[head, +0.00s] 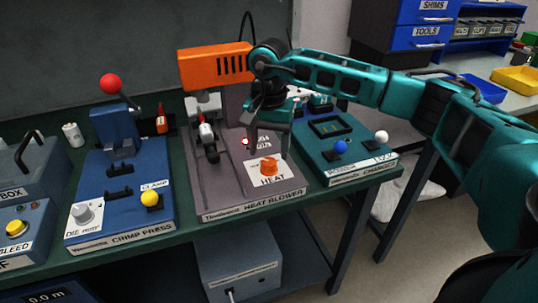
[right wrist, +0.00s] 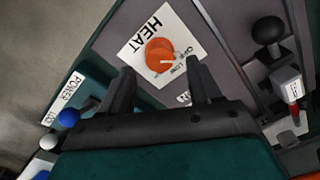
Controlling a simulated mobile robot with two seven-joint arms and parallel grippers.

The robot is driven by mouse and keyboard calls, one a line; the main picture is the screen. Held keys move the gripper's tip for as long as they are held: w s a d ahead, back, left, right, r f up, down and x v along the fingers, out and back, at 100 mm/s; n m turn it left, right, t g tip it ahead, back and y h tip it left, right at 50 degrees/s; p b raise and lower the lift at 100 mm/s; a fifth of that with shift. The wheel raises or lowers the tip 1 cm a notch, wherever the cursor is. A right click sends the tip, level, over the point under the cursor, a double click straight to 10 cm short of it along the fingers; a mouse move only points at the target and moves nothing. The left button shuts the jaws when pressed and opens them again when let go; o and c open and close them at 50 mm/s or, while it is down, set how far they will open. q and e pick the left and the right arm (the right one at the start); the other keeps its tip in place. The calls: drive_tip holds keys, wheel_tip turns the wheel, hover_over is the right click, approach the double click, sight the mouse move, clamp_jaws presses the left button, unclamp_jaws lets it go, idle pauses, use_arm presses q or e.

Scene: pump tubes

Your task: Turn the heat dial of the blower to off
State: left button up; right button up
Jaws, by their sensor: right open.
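The orange heat dial (head: 268,166) sits on a white plate marked HEAT on the grey heat blower base (head: 250,207). My right gripper (head: 270,150) points down just above the dial. In the right wrist view its two fingers (right wrist: 160,67) are apart with nothing between them, and the dial lies just beyond the tips. I cannot tell whether they touch it. My left gripper is not in view.
The orange blower body (head: 214,66) stands behind the dial, with a black-knobbed lever (right wrist: 268,31) on the base. The blue crimp press (head: 120,205) is to the left. A teal unit (head: 345,155) with blue and white knobs is to the right, near the bench edge.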

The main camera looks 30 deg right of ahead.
sight(269, 160)
wheel_tip(269, 160, up, 9)
drive_tip(key=shift+r+p, duration=0.15)
drive_tip(key=shift+p, duration=0.2)
idle(0.4)
